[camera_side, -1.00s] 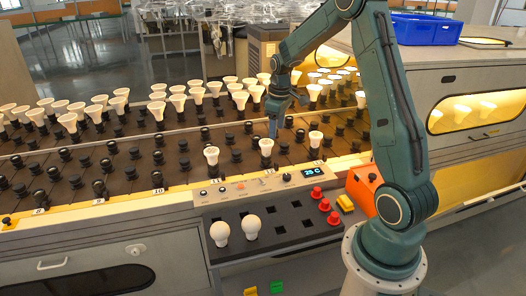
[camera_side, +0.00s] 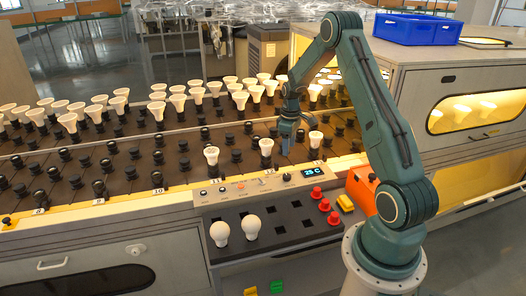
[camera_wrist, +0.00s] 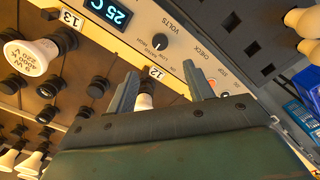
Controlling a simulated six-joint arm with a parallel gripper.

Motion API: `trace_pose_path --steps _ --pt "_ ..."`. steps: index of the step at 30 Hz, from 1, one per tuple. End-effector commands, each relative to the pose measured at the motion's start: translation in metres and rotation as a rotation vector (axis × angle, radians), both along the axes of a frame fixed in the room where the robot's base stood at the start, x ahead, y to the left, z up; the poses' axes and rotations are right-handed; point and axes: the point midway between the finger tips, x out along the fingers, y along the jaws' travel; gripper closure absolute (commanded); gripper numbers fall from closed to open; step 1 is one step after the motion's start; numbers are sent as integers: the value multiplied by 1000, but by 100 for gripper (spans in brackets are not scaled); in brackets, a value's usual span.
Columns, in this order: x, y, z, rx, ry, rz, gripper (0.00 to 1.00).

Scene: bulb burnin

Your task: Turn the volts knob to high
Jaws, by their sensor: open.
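The volts knob (camera_wrist: 160,41) is a small black round knob on the pale control panel, beside the printed word VOLTS. In the side view the dark knob (camera_side: 287,177) sits on the panel left of the lit display. In the side view my gripper (camera_side: 287,146) hangs over the sockets behind the panel, apart from the knob.
The display (camera_wrist: 108,12) reads 25 C. A bulb (camera_side: 266,146) and another bulb (camera_side: 315,139) stand in sockets on either side of my gripper. A dark tray (camera_side: 292,214) with two round white bulbs lies in front of the panel.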

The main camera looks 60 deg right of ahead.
Motion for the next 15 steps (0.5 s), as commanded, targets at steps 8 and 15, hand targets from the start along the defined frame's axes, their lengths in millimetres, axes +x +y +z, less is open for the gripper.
trace_pose_path --steps 8,15 --pt "-1 1 -34 3 3 0 48" --pt "0 1 -70 2 2 0 48"
